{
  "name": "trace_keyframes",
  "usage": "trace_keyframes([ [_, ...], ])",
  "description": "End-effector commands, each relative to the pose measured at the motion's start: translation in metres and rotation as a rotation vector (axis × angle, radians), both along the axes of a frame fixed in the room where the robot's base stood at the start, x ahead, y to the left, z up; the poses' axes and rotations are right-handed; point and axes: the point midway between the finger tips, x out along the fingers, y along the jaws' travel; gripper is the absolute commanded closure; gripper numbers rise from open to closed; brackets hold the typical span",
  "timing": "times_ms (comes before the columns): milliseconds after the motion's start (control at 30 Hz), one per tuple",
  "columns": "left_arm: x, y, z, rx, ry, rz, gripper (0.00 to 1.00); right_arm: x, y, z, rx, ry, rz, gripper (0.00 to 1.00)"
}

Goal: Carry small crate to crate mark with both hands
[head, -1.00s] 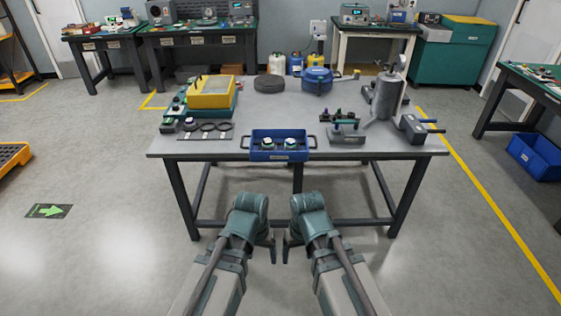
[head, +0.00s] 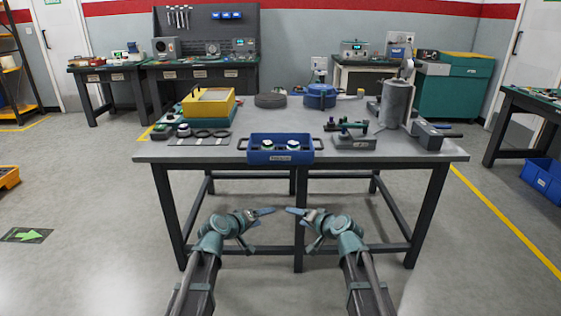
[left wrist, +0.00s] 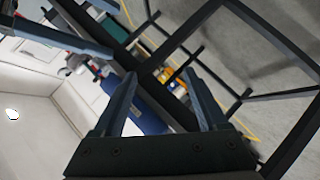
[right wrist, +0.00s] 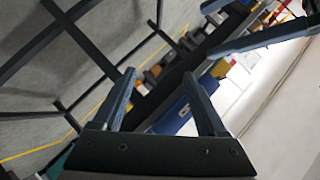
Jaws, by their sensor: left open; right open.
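The small blue crate (head: 280,156) stands upright at the front edge of the grey worktable, with a dark handle at each end and round, light-topped parts inside. Blue that looks like the crate shows between the fingers in the left wrist view (left wrist: 147,118) and in the right wrist view (right wrist: 176,112). My left gripper (head: 262,216) is open and empty, below and in front of the tabletop, left of centre. My right gripper (head: 297,216) is open and empty, facing it from the right. Neither touches the crate.
On the worktable (head: 225,150), a yellow-topped box (head: 208,103) and dark rings (head: 203,134) stand left. A grey cylinder device (head: 396,103) and a small fixture (head: 354,142) stand right. A round blue container (head: 320,96) is behind. Table legs and rails lie beyond my grippers.

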Motion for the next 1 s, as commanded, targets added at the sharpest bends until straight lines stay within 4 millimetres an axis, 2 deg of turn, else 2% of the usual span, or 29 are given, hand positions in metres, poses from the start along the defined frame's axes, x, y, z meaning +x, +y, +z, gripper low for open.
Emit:
trace_keyframes([
  [33,0.031,0.011,0.006,-0.092,-0.054,0.077,0.25,0.031,-0.011,0.006,0.092,-0.054,-0.077,0.25],
  [100,0.063,0.031,0.023,-0.225,-0.123,0.195,0.25,0.063,-0.031,0.023,0.225,-0.123,-0.195,0.25],
  [200,0.1,0.068,0.04,-0.403,-0.198,0.371,0.25,0.1,-0.069,0.04,0.402,-0.199,-0.371,0.25],
  [300,0.122,0.105,0.048,-0.539,-0.24,0.52,0.25,0.122,-0.105,0.048,0.539,-0.24,-0.52,0.25],
  [367,0.13,0.117,0.059,-0.598,-0.252,0.583,0.25,0.13,-0.117,0.059,0.598,-0.251,-0.582,0.25],
  [533,0.139,0.138,0.062,-0.682,-0.262,0.679,0.25,0.139,-0.138,0.062,0.682,-0.262,-0.679,0.25],
  [867,0.139,0.14,0.062,-0.691,-0.264,0.69,0.25,0.139,-0.14,0.062,0.691,-0.263,-0.689,0.25],
  [1000,0.148,0.14,0.062,-0.69,-0.263,0.689,0.25,0.149,-0.14,0.062,0.69,-0.263,-0.689,0.25],
])
